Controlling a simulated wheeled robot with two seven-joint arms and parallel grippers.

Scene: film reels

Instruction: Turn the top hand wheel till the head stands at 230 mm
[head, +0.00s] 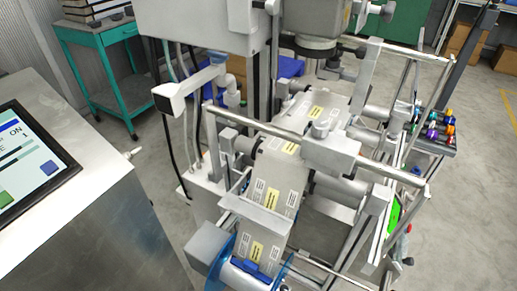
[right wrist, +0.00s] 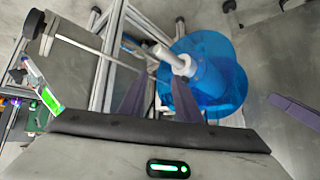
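In the head view the labelling machine (head: 285,175) fills the middle, with a label web running down it. A dark round part (head: 316,46) by the big grey box (head: 205,22) at the top may be the top hand wheel; I cannot tell for sure. No 230 mm reading can be made out. My right gripper (right wrist: 158,85) shows in the right wrist view, its two fingers apart and empty, near a blue reel (right wrist: 215,75). Neither gripper shows in the head view.
A steel cabinet with a touch screen (head: 28,150) stands at the left. A teal cart (head: 100,65) is behind it. Coloured knobs or spools (head: 433,130) sit on a rack at the right. Rails and bars surround the machine; grey floor is free at the right.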

